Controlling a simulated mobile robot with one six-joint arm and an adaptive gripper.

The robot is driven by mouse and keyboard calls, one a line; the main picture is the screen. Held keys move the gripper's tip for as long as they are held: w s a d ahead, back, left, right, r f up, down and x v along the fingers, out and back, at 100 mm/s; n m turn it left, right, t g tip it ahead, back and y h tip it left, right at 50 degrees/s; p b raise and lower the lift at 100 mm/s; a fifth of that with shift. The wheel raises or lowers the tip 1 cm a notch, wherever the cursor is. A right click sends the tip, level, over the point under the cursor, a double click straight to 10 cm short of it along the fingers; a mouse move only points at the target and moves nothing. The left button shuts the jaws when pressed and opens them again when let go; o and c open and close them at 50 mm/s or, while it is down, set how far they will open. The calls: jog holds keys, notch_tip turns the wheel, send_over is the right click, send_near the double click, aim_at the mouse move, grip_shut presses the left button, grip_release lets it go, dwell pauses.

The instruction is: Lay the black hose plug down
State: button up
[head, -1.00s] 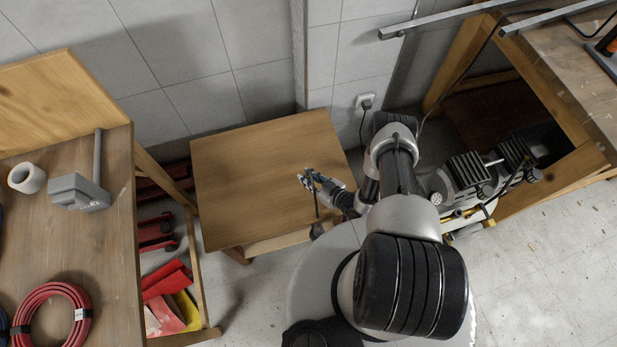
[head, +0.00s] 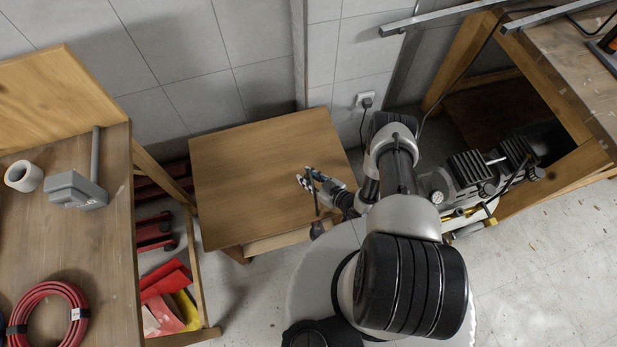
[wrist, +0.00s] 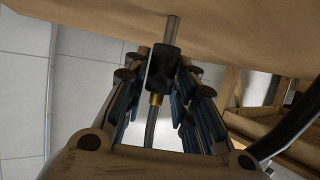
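The black hose plug (wrist: 162,68) is between the finger pads of my gripper (wrist: 164,62) in the wrist view. A grey metal tip sticks out beyond it, and a brass collar and grey hose (wrist: 151,125) run back between the fingers. The fingers lie close on both sides, so my gripper appears shut on the plug. In the head view my gripper (head: 308,181) is over the right front part of the small wooden table (head: 250,165). A thin dark piece crosses it there. The gap between plug and tabletop cannot be judged.
The small table's top is otherwise bare. A workbench at left carries a coiled red hose (head: 50,310), a white tape roll (head: 24,176) and a grey boxy tool (head: 77,189). A wall socket (head: 365,101) with a plug and cord is behind. Another bench (head: 575,85) stands at right.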

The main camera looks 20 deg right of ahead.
aim_at(308, 178)
jog(key=o, duration=0.3)
notch_tip(308, 178, up, 10)
jog(key=shift+r, duration=0.1)
jog(key=shift+s, duration=0.1)
dwell(0.5)
